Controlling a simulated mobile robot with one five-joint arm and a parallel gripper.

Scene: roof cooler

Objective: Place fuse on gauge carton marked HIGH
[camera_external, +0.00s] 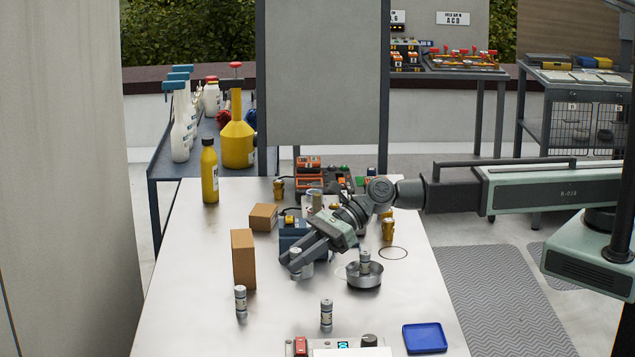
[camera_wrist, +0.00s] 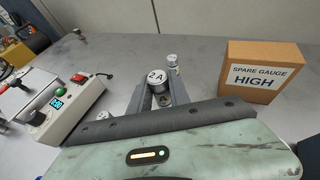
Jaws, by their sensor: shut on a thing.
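My gripper (camera_external: 298,262) is shut on a silver-capped fuse (camera_wrist: 157,76), whose top reads 2A in the wrist view. The fingers (camera_wrist: 158,95) sit on either side of it and hide most of its body. The fuse looks upright and low over the table; I cannot tell the gap below it. The brown carton (camera_wrist: 262,72) marked SPARE GAUGE HIGH stands to the right in the wrist view, apart from the gripper. It appears to be the tall carton (camera_external: 243,260) left of my gripper in the external view, where no marking is readable.
Loose fuses stand at the front left (camera_external: 240,303) and front middle (camera_external: 326,315). Another fuse stands in a round metal dish (camera_external: 364,275). A lower carton (camera_external: 263,217) and yellow bottle (camera_external: 210,172) are farther back. A blue tray (camera_external: 425,338) and switch box (camera_wrist: 72,108) are near the front.

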